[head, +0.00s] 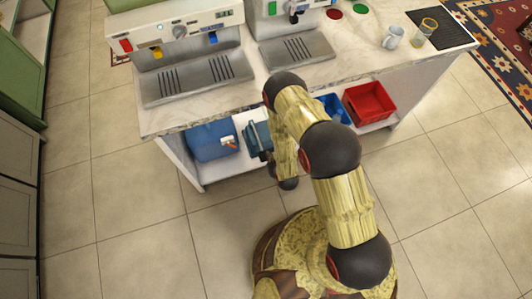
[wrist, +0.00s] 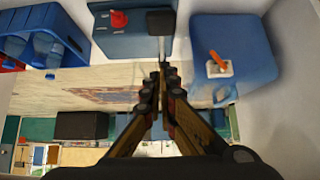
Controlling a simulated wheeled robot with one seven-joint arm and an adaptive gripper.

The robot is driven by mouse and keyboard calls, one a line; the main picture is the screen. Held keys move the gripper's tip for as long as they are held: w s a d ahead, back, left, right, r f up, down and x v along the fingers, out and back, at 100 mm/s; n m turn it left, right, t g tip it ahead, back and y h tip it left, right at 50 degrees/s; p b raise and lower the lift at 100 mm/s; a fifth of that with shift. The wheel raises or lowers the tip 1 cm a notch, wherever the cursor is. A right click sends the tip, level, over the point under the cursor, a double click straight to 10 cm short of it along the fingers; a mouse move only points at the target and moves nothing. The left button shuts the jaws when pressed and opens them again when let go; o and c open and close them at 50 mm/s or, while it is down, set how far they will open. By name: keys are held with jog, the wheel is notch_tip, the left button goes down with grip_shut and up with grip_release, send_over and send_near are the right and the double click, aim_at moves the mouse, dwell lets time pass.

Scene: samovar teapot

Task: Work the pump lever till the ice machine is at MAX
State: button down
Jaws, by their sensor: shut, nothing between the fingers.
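A teal-blue box with a red knob (wrist: 119,19) shows at the top of the wrist view, and part of this box (head: 257,132) shows beside my arm in the head view. A lever with a black grip (wrist: 161,22) and a thin grey rod stands in front of it. My gripper (wrist: 162,70) is shut and empty, its fingertips just below the black grip near the rod. I cannot tell whether they touch. A blue box (wrist: 235,48) with an orange switch (wrist: 218,59) is to the right. No MAX mark or gauge is readable.
The boxes sit on a low shelf under a marble counter (head: 345,60) carrying coffee machines. A red bin (head: 370,102) and a blue crate (wrist: 42,35) are on the same shelf. A mug (head: 393,37) and a glass stand on top. The tiled floor in front is clear.

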jog(key=shift+f, duration=0.1)
jog(key=b+x, duration=0.3)
jog(key=x, duration=0.6)
jog(key=shift+w+a+f, duration=0.1)
jog(key=shift+w+f, duration=0.15)
jog(key=shift+f, duration=0.05)
notch_tip(320, 180, down, 2)
jog(key=shift+f+b, duration=0.2)
jog(key=shift+b, duration=0.5)
jog(key=shift+f+b, duration=0.3)
jog(key=shift+f, duration=0.5)
